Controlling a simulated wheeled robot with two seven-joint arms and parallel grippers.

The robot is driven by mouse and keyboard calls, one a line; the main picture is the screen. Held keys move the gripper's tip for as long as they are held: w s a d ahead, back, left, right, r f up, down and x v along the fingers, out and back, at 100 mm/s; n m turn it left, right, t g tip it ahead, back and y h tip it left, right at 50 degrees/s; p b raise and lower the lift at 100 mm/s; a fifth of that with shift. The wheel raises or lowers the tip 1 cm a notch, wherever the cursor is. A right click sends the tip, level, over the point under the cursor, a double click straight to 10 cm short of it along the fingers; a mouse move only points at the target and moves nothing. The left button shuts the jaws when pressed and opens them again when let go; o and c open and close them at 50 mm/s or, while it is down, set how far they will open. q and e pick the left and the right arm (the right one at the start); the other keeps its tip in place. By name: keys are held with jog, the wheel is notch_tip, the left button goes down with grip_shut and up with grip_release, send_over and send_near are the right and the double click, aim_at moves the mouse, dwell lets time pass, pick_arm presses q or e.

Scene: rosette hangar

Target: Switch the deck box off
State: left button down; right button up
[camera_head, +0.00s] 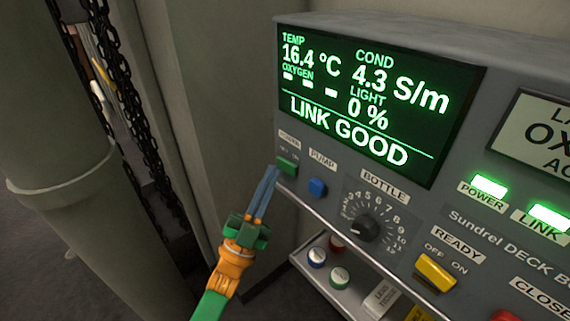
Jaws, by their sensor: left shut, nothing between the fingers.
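The deck box (455,205) is a grey panel filling the right side. Its lit screen (375,95) reads LINK GOOD, and its POWER lamp (489,186) and LINK lamp (549,216) glow green. A green rocker switch (287,166) sits at the panel's left edge under a small label too blurred to read surely. My left gripper (271,172) is shut and empty, its blue fingers pointing up with the tips just left of the green switch. I cannot tell whether they touch it. My right gripper is not in view.
A blue PUMP button (317,187), a black BOTTLE dial (367,228) and a yellow READY switch (436,272) are on the same panel. A shelf (318,262) with round-capped items is below. A thick pipe (60,150) and chains (125,85) stand at left.

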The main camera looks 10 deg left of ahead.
pick_arm(q)
jog(key=shift+w+d, duration=0.1)
jog(key=shift+w, duration=0.05)
dwell(0.6)
jog(key=shift+w+d+b, duration=0.15)
jog(key=shift+w+b, duration=0.1)
jog(key=shift+b, duration=0.05)
dwell(0.5)
jog(key=shift+s, duration=0.4)
jog(key=shift+a, duration=0.2)
